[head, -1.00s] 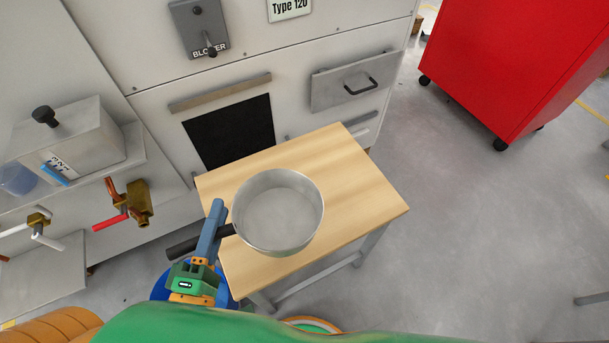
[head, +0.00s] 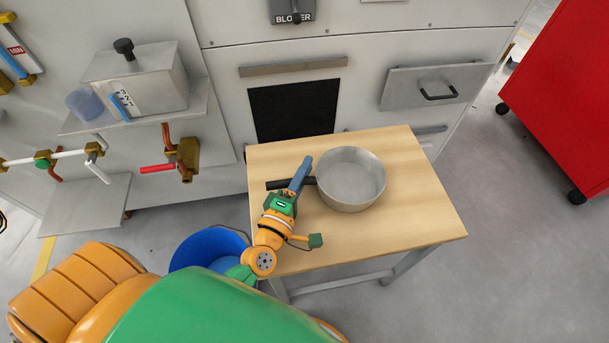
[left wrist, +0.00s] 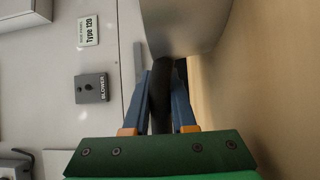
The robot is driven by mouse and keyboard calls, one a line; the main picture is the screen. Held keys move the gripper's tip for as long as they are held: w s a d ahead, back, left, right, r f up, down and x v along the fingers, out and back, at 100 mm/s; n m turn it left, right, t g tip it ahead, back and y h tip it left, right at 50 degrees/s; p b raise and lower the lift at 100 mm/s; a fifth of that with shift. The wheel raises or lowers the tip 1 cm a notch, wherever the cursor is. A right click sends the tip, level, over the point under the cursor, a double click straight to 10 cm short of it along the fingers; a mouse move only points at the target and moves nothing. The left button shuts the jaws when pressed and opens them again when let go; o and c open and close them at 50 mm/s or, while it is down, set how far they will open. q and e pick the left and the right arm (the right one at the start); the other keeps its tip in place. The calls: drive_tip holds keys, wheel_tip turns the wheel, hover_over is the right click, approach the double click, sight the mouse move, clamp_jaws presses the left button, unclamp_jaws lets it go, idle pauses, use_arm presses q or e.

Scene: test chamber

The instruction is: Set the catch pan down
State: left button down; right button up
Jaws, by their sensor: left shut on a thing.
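The catch pan (head: 350,182) is a round, empty grey metal pan with a dark handle (head: 279,184). It is upright over the middle of a light wooden table (head: 425,215), and looks to be on or very close to the top; I cannot tell which. My left gripper (head: 303,174) is shut on the handle, left of the pan. In the left wrist view the two blue fingers grip the dark handle (left wrist: 160,100), with the pan's wall (left wrist: 180,25) above and the tabletop (left wrist: 265,90) at right. My right gripper is not in view.
A blue bucket (head: 208,246) stands on the floor left of the table. A pale cabinet with a dark panel (head: 293,110) and a drawer handle (head: 438,93) is behind. A brass valve with a red lever (head: 158,168) is at left. A red wheeled cabinet (head: 565,100) stands right. The table's right part is clear.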

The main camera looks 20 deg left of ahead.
use_arm(q)
drive_tip(key=shift+r, duration=0.1)
drive_tip(key=c, duration=0.7)
unclamp_jaws()
drive_tip(key=shift+c, duration=0.2)
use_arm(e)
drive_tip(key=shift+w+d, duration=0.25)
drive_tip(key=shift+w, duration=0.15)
use_arm(q)
drive_tip(key=shift+r+p, duration=0.2)
drive_tip(key=shift+p, duration=0.15)
drive_tip(key=s, duration=0.7)
drive_tip(key=s+b, duration=0.1)
drive_tip(key=s, duration=0.3)
drive_tip(key=shift+s+f, duration=0.25)
drive_tip(key=shift+f, duration=0.1)
drive_tip(key=shift+s, duration=0.35)
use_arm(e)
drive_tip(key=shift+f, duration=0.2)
